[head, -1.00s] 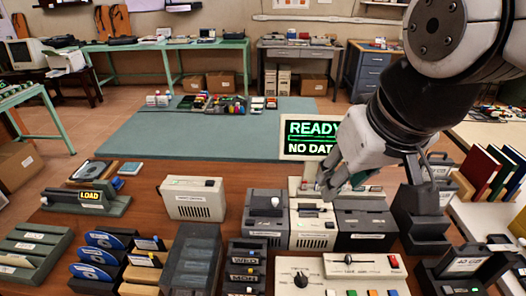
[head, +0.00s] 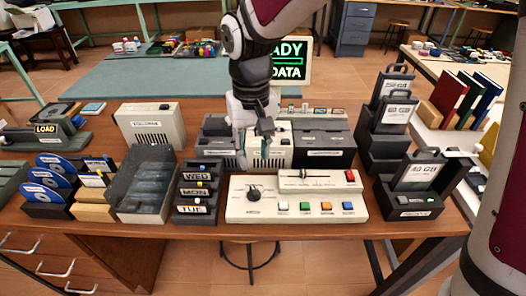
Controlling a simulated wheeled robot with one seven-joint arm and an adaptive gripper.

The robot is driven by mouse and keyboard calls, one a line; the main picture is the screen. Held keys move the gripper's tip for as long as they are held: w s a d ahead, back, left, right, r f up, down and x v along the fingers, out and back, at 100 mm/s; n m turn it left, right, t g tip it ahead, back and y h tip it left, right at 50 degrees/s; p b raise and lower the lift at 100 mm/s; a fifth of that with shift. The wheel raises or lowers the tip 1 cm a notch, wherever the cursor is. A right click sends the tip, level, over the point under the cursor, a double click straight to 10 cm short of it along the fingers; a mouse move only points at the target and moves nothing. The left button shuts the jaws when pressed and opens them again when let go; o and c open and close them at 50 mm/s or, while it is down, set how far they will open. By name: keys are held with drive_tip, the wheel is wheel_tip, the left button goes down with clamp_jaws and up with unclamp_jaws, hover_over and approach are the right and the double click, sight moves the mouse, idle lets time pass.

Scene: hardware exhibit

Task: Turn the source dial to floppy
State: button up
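The dial (head: 254,193) is a round black knob with a pointer at the left of a cream control panel (head: 236,207) near the table's front edge. Small marks surround it, but I cannot read its positions, and I cannot tell where the pointer is set. My gripper (head: 243,160) points down in the head view, just behind the panel's upper left edge and above the dial in the picture. It appears apart from the dial. Its fingers are small and partly overlap the boxes behind, so their opening is unclear. I see nothing held in it.
The panel also has a slider (head: 304,175), a red button (head: 350,176) and a row of coloured buttons. The WED/MON/TUE rack (head: 197,190) stands close left. Dark boxes (head: 322,150) stand behind, and dark cartridge holders (head: 412,185) right.

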sight(255, 193)
wheel_tip(255, 193, down, 14)
drive_tip(key=shift+r+b, duration=0.15)
drive_tip(key=shift+b, duration=0.4)
drive_tip(key=shift+c, duration=0.4)
clamp_jaws()
